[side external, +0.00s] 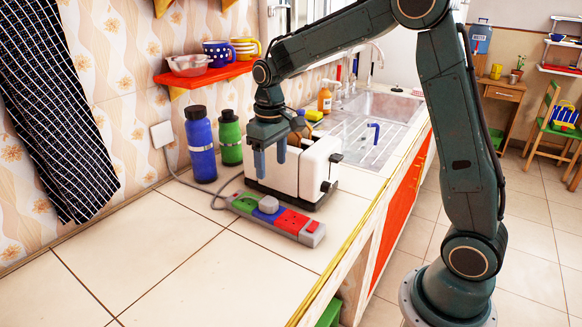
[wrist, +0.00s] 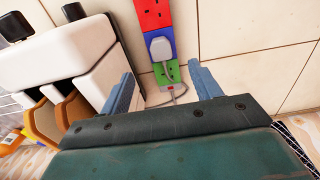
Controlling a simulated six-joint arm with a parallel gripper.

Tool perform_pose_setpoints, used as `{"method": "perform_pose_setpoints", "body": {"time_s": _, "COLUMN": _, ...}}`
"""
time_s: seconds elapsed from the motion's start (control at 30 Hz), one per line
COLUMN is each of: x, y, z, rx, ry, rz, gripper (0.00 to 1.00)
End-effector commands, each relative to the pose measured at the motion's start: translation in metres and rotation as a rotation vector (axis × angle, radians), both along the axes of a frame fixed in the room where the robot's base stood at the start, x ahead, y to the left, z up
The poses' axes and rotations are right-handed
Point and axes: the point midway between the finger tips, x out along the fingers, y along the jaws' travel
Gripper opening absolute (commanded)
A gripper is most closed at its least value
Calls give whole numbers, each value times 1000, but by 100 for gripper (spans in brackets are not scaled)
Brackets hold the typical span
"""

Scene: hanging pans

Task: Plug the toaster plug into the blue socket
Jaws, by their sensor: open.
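The power strip (side external: 303,230) lies on the counter in front of the toaster, with green, blue and red sockets. The pale grey toaster plug (side external: 268,204) sits on the blue socket (side external: 268,215). In the wrist view the plug (wrist: 160,48) covers the middle of the blue socket (wrist: 153,34), and its cord bends over the green socket (wrist: 173,72). I cannot tell how deep its pins are. The white toaster (side external: 310,165) stands behind the strip. My gripper (side external: 271,168) is open and empty, above the strip and apart from the plug. In the wrist view the fingers (wrist: 162,76) flank the strip.
A blue bottle (side external: 201,150) and a green bottle (side external: 230,140) stand left of the toaster. A wall outlet (side external: 162,134) has a cable leading to the strip. A sink (side external: 382,105) is behind. The counter's front left is clear.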

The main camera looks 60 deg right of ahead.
Motion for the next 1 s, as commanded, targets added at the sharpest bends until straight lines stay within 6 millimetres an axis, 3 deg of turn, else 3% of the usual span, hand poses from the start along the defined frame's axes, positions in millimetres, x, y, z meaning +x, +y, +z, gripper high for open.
{"method": "perform_pose_setpoints", "body": {"time_s": 0.2, "x": 0, "y": 0, "z": 15, "rx": 0, "ry": -2, "rz": 0, "gripper": 63}}
{"method": "perform_pose_setpoints", "body": {"time_s": 0.67, "x": -1, "y": 0, "z": 17, "rx": 0, "ry": -4, "rz": 0, "gripper": 63}}
{"method": "perform_pose_setpoints", "body": {"time_s": 1.0, "x": -26, "y": 9, "z": 43, "rx": -6, "ry": -58, "rz": 1, "gripper": 63}}
